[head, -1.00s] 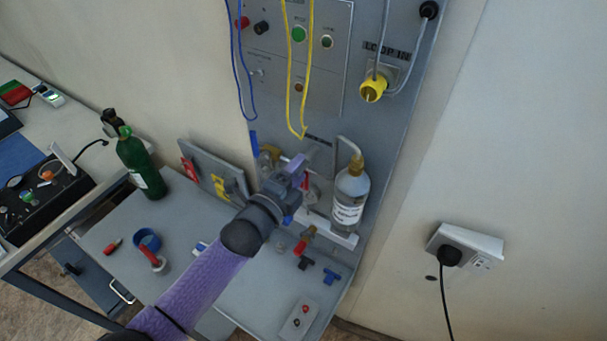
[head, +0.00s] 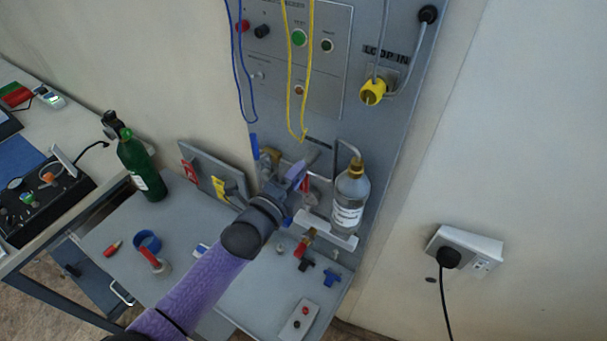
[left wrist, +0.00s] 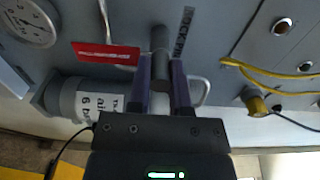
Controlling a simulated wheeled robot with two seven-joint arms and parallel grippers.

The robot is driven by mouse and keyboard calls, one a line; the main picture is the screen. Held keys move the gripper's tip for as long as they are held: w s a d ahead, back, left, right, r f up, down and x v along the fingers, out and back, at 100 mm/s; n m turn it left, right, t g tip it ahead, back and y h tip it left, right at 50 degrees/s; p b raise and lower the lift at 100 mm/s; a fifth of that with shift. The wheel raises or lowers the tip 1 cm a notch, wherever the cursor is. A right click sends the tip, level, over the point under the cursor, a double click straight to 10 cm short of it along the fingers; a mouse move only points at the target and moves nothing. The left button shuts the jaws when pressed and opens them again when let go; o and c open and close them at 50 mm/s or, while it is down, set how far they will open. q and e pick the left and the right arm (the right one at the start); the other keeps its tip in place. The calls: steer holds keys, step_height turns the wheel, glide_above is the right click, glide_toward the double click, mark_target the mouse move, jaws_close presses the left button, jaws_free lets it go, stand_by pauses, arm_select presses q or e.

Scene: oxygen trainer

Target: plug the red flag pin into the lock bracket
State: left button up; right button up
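My left gripper (head: 301,170) is at the panel's lower part, left of the clear bottle. In the left wrist view its two purple fingers (left wrist: 163,85) are close together on either side of a dark grey cylindrical piece. The red flag (left wrist: 107,53) of the pin sticks out beside the left finger, and a sliver of red shows by the gripper in the head view (head: 305,184). The pin's shaft is hidden. A grey cylindrical fitting, apparently the lock bracket (head: 313,154), is just beyond the fingertips; whether the pin touches it cannot be told. My right gripper is not in view.
The clear bottle (head: 350,196) stands close right of my gripper. Yellow cable loops (head: 293,100) hang above it. A grey labelled cylinder (left wrist: 85,100) and a round gauge (left wrist: 30,22) are near in the left wrist view. A green cylinder (head: 136,165) stands left on the bench.

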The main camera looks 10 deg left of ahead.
arm_select(q)
jaws_close()
steer(key=p+v, duration=0.4)
steer(key=v, duration=0.4)
stand_by(0.6)
